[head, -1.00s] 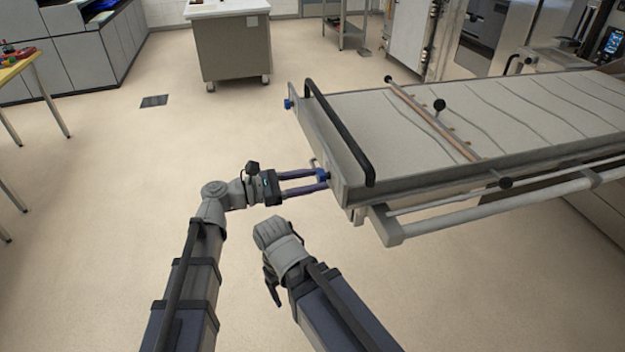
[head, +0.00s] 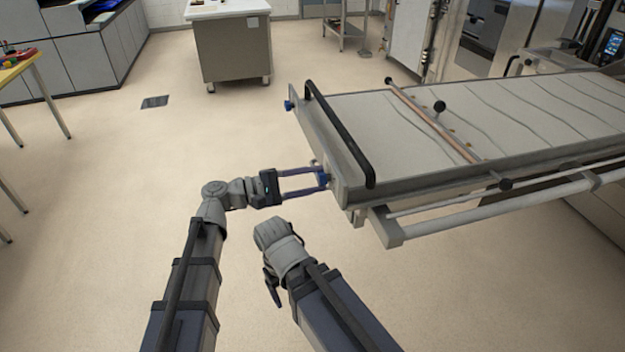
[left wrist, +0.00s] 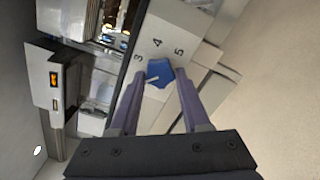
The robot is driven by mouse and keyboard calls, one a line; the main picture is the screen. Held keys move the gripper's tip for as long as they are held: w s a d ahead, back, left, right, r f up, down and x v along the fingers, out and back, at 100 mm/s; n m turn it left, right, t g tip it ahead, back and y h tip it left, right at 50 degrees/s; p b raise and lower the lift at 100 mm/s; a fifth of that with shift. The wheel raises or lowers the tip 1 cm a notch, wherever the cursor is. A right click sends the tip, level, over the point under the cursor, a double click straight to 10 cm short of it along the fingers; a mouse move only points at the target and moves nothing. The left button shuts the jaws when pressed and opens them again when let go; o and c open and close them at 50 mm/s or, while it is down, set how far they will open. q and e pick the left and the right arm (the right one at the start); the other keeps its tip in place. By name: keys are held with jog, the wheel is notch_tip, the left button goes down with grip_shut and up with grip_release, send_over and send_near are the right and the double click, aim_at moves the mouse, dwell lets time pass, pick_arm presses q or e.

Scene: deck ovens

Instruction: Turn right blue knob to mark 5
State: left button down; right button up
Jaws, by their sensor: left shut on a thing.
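The right blue knob (head: 323,179) is on the near end of the loader's end panel. My left gripper (head: 322,180) is shut on it, one finger on each side.
A second blue knob (head: 289,105) is at the panel's far end. A black bar handle (head: 340,135) runs along the loader (head: 470,110) above the panel. A steel cabinet (head: 233,50) stands at the back. The floor left of the loader is clear.

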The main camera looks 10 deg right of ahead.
pick_arm(q)
jog(key=m, duration=0.5)
jog(key=shift+r+m, duration=0.1)
jog(key=shift+m, duration=0.3)
jog(key=m, duration=0.4)
jog(key=shift+r, duration=0.1)
jog(key=m, duration=0.9)
jog(key=shift+s+r+m+p, duration=0.1)
jog(key=shift+s+m+p, duration=0.05)
jog(key=shift+m+p, duration=0.15)
jog(key=m, duration=0.7)
jog(key=shift+s, duration=0.15)
jog(key=m, duration=0.6)
jog(key=shift+s+m, duration=0.1)
jog(key=shift+m, duration=0.3)
jog(key=shift+c, duration=1.8)
grip_release()
